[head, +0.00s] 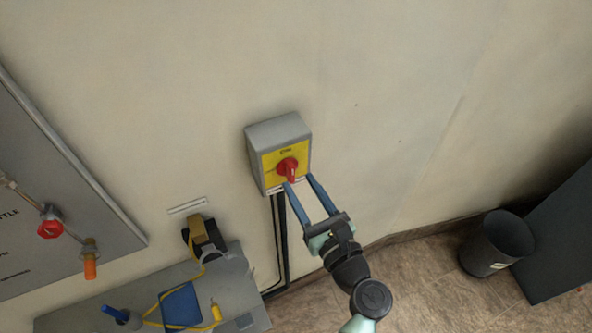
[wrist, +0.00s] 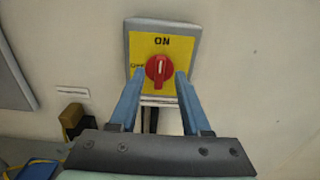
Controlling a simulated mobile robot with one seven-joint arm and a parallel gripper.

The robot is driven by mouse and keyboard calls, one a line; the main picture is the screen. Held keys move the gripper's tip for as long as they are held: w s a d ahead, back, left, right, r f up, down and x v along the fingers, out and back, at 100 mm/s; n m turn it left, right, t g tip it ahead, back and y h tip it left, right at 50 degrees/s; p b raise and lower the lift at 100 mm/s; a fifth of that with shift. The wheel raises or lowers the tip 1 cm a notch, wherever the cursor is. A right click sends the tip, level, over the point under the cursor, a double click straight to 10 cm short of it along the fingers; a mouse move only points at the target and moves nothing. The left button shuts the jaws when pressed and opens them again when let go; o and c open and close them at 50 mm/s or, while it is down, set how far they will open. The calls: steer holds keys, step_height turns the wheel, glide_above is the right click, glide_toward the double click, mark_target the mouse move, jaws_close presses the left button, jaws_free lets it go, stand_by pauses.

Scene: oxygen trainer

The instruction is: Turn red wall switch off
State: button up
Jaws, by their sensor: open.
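The red switch (head: 288,168) is a rotary knob on the yellow face of a grey box on the wall. In the wrist view the red knob (wrist: 159,69) has its pale mark upright, toward the word ON above it; a smaller label, which looks like OFF, is at its left. My gripper (head: 299,181) is open, its two blue fingers reaching to the lower part of the box face. In the wrist view my gripper's fingertips (wrist: 159,77) lie on either side of the knob's lower half. I see no clear contact.
Black cables run down from the box. At the left is a grey panel (head: 60,185) with a red knob and an orange fitting. Below it is a grey surface (head: 75,315) with a blue item and yellow cord. A dark bin (head: 493,245) stands at the right.

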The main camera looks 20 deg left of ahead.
mark_target(293, 172)
steer(key=shift+x, duration=1.65)
jaws_close()
